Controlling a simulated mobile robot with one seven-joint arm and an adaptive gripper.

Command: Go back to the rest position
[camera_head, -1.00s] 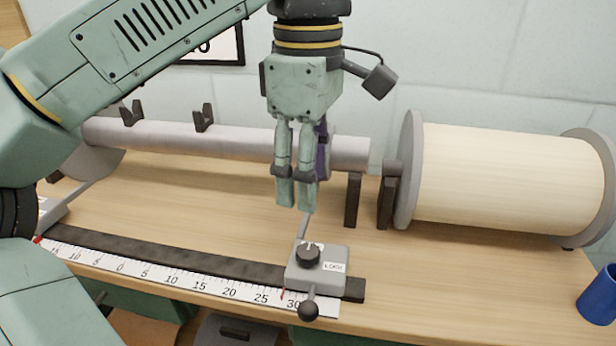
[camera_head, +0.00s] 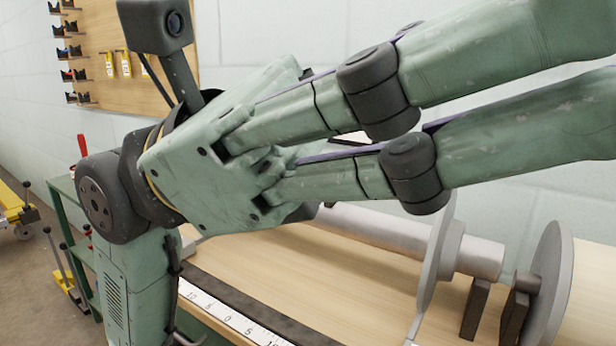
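My gripper (camera_head: 560,78) fills the upper right of the head view, very close to the camera. Its two green fingers run side by side to the right edge. A narrow gap shows between them, but the fingertips are cut off by the frame, so I cannot tell how far apart they are. I see nothing held between the visible parts of the fingers. My arm comes up on the left and bends to the gripper, which lies across the view above the bench (camera_head: 370,290).
On the bench are a grey roller (camera_head: 375,228) with a flange (camera_head: 437,265), dark supports (camera_head: 475,308), another grey disc (camera_head: 550,285) and a ruler strip (camera_head: 228,320). A pegboard (camera_head: 80,45) hangs behind. A green rack (camera_head: 70,205) and yellow equipment (camera_head: 18,212) stand left.

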